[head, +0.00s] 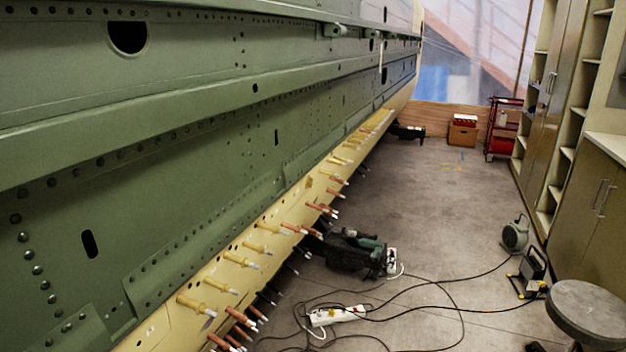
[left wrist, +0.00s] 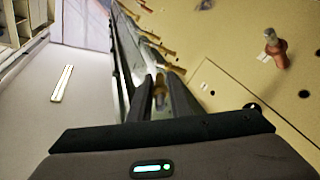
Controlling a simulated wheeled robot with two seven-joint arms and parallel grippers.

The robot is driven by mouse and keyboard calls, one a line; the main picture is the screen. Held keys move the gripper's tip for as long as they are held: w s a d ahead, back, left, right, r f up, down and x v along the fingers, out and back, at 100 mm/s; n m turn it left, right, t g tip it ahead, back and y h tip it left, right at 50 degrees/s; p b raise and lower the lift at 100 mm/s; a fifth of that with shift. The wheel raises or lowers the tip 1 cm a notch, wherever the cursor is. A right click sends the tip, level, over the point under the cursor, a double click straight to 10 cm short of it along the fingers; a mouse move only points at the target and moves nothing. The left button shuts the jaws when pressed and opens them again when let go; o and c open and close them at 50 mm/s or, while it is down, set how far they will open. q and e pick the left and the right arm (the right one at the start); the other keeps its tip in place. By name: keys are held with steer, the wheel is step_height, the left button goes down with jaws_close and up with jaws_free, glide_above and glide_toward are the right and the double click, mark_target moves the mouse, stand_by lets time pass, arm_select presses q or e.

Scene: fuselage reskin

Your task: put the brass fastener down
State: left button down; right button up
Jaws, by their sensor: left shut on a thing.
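My left gripper (left wrist: 160,85) shows in the left wrist view as two dark fingers, shut on a small brass fastener (left wrist: 160,95). The fastener is mostly hidden between the fingers. The cream skin panel lies right of the fingers in that view. Several brass fasteners stand in a row along the yellow skin strip in the head view, one near the front (head: 196,305). Copper-coloured fasteners (head: 241,318) stand among them. One copper fastener (left wrist: 276,48) stands in the panel to the right of my gripper. Neither gripper shows in the head view.
The green fuselage structure (head: 180,165) fills the left of the head view. The floor holds a dark tool bag (head: 350,252), a white power strip (head: 338,315), loose cables and a round stool (head: 590,308). Cabinets (head: 590,190) line the right. The floor toward the back is mostly clear.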

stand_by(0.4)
arm_select(q)
steer(key=w+d+r, duration=0.6)
steer(key=d+r, duration=0.2)
steer(key=d, duration=0.2)
steer(key=w+d+r, duration=0.5)
steer(key=d+r, duration=0.3)
steer(key=d, duration=0.2)
steer(key=shift+w+d, duration=0.25)
steer(key=shift+w, duration=0.1)
steer(key=shift+r, duration=0.1)
